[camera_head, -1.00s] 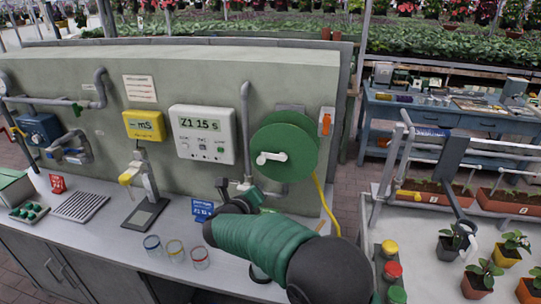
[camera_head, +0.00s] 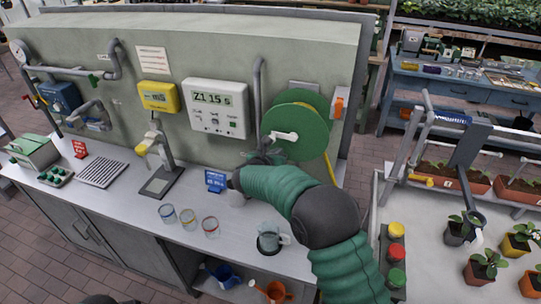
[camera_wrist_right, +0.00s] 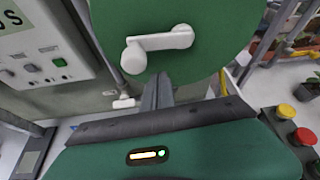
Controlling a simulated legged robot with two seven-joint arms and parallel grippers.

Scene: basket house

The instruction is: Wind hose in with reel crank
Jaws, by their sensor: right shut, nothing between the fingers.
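The green hose reel (camera_head: 298,126) is mounted on the right end of the grey-green wall panel. Its white crank (camera_head: 284,136) has a round knob at the left end; the crank also shows in the right wrist view (camera_wrist_right: 158,45). The yellow hose (camera_head: 329,168) hangs from the reel's right side. My right gripper (camera_head: 262,154) is just below and left of the crank, apart from it. In the right wrist view its fingers (camera_wrist_right: 157,85) are together and empty, pointing up beneath the crank arm. My left gripper is not in view.
A glass mug (camera_head: 270,238), several small glasses (camera_head: 189,220) and a blue sign (camera_head: 214,181) stand on the bench near my right arm. A grey pipe (camera_head: 257,95) runs left of the reel. Potted plants (camera_head: 487,264) stand on the right table.

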